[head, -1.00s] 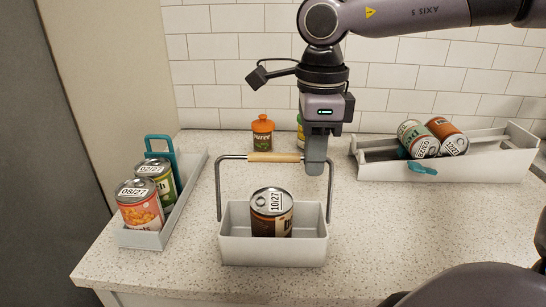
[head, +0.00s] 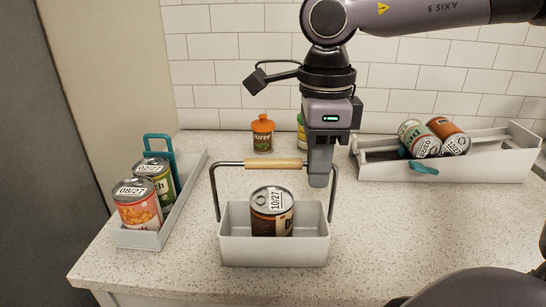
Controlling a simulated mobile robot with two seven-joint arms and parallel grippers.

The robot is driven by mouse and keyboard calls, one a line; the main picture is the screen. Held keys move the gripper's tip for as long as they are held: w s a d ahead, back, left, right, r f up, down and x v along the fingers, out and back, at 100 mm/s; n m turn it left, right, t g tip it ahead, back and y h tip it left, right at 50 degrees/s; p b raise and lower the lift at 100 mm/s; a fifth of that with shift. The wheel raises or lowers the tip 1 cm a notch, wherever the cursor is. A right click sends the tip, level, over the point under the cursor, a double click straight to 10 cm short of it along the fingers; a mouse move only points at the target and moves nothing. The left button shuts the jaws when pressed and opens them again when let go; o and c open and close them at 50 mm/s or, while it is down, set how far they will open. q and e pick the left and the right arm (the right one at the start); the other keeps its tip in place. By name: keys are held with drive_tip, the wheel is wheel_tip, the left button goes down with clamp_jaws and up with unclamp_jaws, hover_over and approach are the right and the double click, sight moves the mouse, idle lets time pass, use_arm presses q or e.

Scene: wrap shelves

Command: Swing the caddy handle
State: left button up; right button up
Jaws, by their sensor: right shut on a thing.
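The grey caddy (head: 272,253) stands on the counter in the middle of the head view, with one dark-labelled can (head: 272,212) marked 10/27 inside. Its metal handle with a wooden grip (head: 275,164) is raised above the box. My right gripper (head: 319,178) points down at the right end of the wooden grip and is shut on the handle. The fingers hide the handle's right corner. My left gripper is not in view.
A narrow grey tray (head: 143,239) with two cans and a teal handle stands on the left. A longer grey tray (head: 480,171) with two tilted cans is at the back right. An orange-capped bottle (head: 262,134) and a partly hidden green-labelled one (head: 302,131) stand near the tiled wall.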

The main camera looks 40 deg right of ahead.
drive_tip(key=o, duration=0.4)
drive_tip(key=shift+r, duration=0.1)
drive_tip(key=shift+r+p, duration=2.8)
drive_tip(key=shift+r, duration=0.75)
drive_tip(key=shift+f, duration=0.1)
